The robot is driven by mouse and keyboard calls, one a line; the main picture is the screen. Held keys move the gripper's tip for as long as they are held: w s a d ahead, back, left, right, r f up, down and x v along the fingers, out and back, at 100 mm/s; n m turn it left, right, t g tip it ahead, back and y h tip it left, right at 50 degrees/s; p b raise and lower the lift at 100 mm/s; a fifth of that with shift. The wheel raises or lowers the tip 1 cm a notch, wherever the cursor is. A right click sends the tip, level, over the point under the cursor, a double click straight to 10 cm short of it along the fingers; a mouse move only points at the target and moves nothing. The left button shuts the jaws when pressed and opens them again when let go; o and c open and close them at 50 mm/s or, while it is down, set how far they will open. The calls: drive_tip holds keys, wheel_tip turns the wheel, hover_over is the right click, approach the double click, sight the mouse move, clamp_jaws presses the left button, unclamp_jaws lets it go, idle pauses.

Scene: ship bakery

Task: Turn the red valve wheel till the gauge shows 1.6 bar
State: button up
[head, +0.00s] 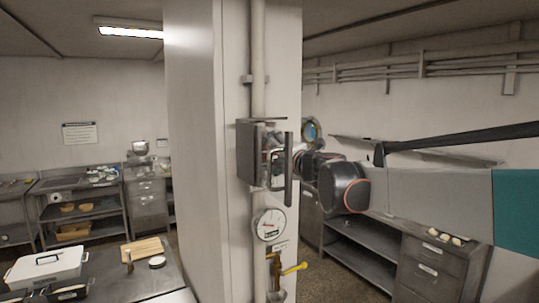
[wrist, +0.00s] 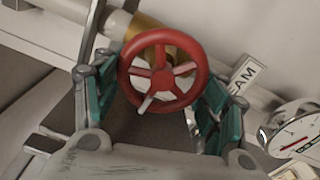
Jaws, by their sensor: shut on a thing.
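The red valve wheel (wrist: 183,52) shows in the wrist view, with several spokes and a brass stem behind it. My gripper (wrist: 160,92) has its teal-padded fingers on both sides of the wheel and is shut on it. In the head view my gripper (head: 280,160) is at the grey box on the column, and the wheel is mostly hidden. The round white pressure gauge (head: 269,225) hangs below on the pipe. It also shows in the wrist view (wrist: 294,128), at the right edge, with a red needle. The reading is too small to tell.
A grey open metal box (head: 250,152) stands out from the column around my gripper. A yellow-handled valve (head: 293,268) sits below the gauge. A vertical pipe (head: 258,60) runs up the column. Counters stand left and right.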

drive_tip(key=shift+n, duration=0.3)
drive_tip(key=o, duration=0.8)
drive_tip(key=v, duration=1.2)
